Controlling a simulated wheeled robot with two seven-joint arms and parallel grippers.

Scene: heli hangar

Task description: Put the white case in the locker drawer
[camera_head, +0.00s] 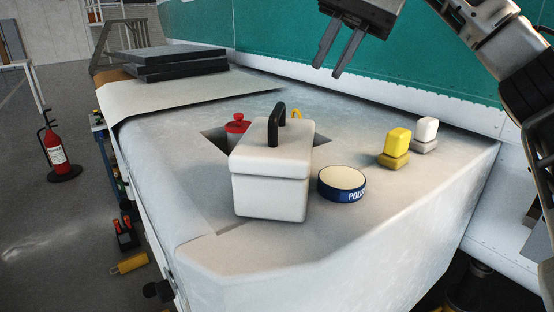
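The white case (270,182) stands upright on the grey worktop (400,205), with a black handle on its lid. It partly covers a dark square recess (218,138) in the worktop. My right gripper (329,73) is above and behind the case, to the right of its handle. Its two fingers are apart and hold nothing. My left gripper is not in view. I cannot make out a locker drawer for certain in this view.
Behind the case are a red knob-topped object (237,124) and something yellow (296,113). A round blue tin (342,184) stands right of the case. Yellow (396,145) and white (425,132) blocks stand farther right. Black flat boxes (175,62) lie at back left. A fire extinguisher (56,150) stands on the floor.

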